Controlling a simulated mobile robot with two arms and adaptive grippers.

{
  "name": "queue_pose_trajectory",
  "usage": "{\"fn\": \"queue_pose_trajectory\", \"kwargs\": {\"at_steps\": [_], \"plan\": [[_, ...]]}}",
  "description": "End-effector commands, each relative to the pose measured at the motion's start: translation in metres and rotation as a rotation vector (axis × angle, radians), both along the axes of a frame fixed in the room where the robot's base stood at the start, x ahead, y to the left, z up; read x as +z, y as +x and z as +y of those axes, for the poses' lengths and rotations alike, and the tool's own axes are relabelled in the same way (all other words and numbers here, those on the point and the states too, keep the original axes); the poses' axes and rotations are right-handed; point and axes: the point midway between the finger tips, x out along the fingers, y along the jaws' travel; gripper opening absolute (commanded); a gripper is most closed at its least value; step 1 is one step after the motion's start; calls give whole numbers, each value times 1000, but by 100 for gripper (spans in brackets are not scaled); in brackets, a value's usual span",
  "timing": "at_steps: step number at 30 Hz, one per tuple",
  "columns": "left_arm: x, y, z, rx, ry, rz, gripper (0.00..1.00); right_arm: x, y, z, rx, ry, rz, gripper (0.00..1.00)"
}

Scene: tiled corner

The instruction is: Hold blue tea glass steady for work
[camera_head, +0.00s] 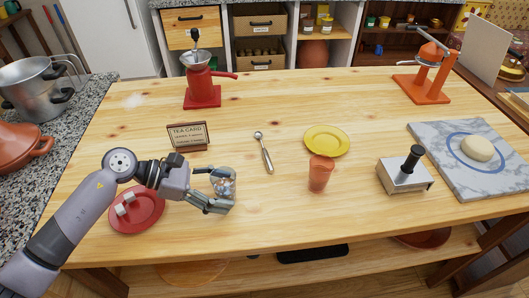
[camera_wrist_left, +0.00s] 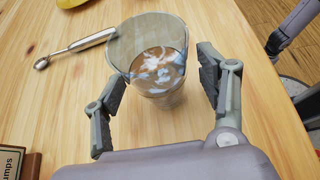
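The blue tea glass (camera_head: 228,187) is a see-through, faintly blue-grey tumbler standing upright on the wooden table. In the left wrist view the glass (camera_wrist_left: 150,50) shows brown and white patches inside; whether these are contents or reflections I cannot tell. My left gripper (camera_head: 222,189) is low at the table, its fingers on either side of the glass. In the left wrist view the left gripper (camera_wrist_left: 163,85) is spread, with a visible gap between the right finger and the glass. The left finger is close to the glass; contact is unclear. My right gripper is not in view.
A spoon (camera_head: 264,153), yellow plate (camera_head: 327,141), orange glass (camera_head: 319,175) and metal box (camera_head: 404,177) are to the right. The table's front edge is close.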

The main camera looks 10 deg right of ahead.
Motion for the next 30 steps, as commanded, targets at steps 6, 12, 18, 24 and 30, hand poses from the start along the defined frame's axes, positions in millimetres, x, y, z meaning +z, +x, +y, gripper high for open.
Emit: {"fn": "queue_pose_trajectory", "kwargs": {"at_steps": [6,12,18,24,30], "plan": [[0,0,0,0,0,0,51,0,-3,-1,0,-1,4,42],[0,0,0,0,0,1,38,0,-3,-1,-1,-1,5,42],[0,0,0,0,0,1,31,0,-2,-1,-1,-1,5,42],[-1,0,1,0,1,1,31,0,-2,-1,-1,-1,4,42],[-1,0,1,0,1,1,31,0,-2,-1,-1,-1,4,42]]}}
